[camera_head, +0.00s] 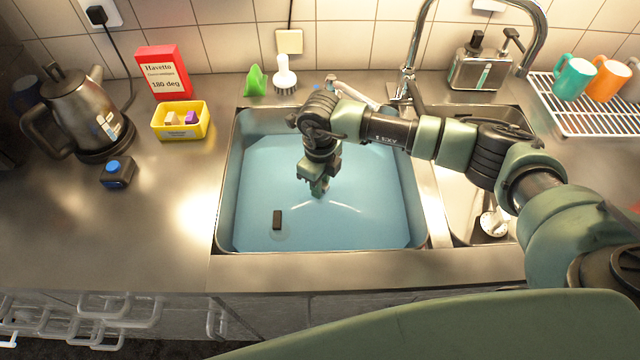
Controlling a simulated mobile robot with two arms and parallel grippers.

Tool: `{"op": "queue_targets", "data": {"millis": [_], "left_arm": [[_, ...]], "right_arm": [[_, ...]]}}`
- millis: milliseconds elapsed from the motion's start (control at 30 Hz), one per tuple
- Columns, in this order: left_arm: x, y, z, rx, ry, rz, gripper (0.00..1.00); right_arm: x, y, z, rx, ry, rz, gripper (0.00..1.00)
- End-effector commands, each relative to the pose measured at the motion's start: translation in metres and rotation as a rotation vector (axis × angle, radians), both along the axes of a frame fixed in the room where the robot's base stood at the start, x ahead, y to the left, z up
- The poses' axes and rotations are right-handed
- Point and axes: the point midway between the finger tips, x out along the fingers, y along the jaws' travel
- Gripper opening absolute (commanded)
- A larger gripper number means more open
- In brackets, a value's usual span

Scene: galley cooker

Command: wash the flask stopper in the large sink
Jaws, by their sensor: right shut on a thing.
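The large sink (228,180) is full of bluish water and sits in the middle of the counter. My right gripper (319,190) points down into the middle of this sink, with its fingertips at or just above the water. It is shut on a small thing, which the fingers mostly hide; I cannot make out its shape. A small dark block (277,220) is in the water at the front left, apart from the gripper. I cannot tell whether either thing is the flask stopper. My left gripper is not in view.
A kettle (75,105), a black box with a blue knob (117,173), a yellow tray (181,133) and a red box (163,72) stand left. A white brush (286,75) and the faucet (408,80) are behind. A small sink (465,215) and mug rack (590,118) are right.

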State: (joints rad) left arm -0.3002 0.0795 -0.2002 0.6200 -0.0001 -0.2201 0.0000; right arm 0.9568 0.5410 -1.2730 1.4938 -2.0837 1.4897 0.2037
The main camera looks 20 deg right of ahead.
Motion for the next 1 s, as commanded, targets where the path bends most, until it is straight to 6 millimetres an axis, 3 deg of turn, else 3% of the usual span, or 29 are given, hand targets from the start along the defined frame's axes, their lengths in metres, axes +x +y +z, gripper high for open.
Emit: {"op": "queue_targets", "data": {"millis": [333,1000], "left_arm": [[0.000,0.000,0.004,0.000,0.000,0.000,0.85],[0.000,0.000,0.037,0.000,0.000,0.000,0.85]], "right_arm": [[0.000,0.000,0.005,0.001,-0.001,0.000,0.00],[0.000,0.000,0.059,0.001,-0.001,-0.001,0.00]]}}
